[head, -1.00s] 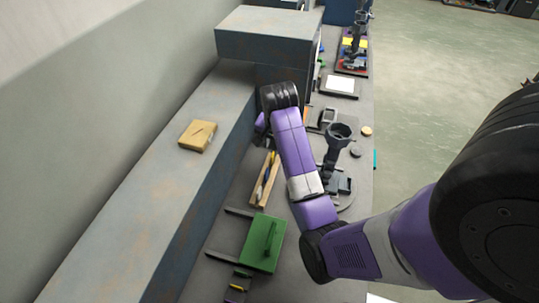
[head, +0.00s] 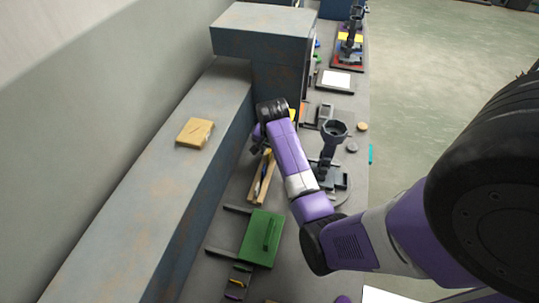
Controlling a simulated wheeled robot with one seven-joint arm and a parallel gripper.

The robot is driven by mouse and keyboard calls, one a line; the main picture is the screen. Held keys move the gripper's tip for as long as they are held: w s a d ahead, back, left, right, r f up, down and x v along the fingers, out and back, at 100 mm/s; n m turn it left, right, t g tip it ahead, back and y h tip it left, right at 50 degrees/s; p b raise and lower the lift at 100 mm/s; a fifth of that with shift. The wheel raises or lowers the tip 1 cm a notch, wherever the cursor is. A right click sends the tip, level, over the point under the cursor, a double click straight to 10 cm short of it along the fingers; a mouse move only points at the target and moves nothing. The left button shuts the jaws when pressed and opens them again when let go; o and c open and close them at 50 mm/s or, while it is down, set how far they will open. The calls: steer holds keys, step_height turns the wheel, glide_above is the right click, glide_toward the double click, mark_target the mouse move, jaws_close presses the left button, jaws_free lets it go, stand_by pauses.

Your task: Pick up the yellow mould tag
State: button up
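I cannot tell for sure which yellow thing is the mould tag. A small yellow patch (head: 293,115) shows just right of my wrist, partly hidden by it. Another yellow piece (head: 351,37) lies far off in the red-edged tray at the back. My gripper (head: 257,144) hangs beside the tall grey block, over the far end of a narrow wooden tray (head: 254,192) with thin tools in it. The gripper is small and dark here, partly hidden by my wrist, and its opening is unclear.
A grey ledge (head: 150,190) with a tan block (head: 195,132) runs along the left. A green box (head: 262,238) lies near. A dark stand with a cup-like top (head: 335,132) rises right of my forearm. A white sheet (head: 336,79) lies farther back.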

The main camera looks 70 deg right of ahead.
jaws_close()
steer(key=shift+w+r, duration=0.1)
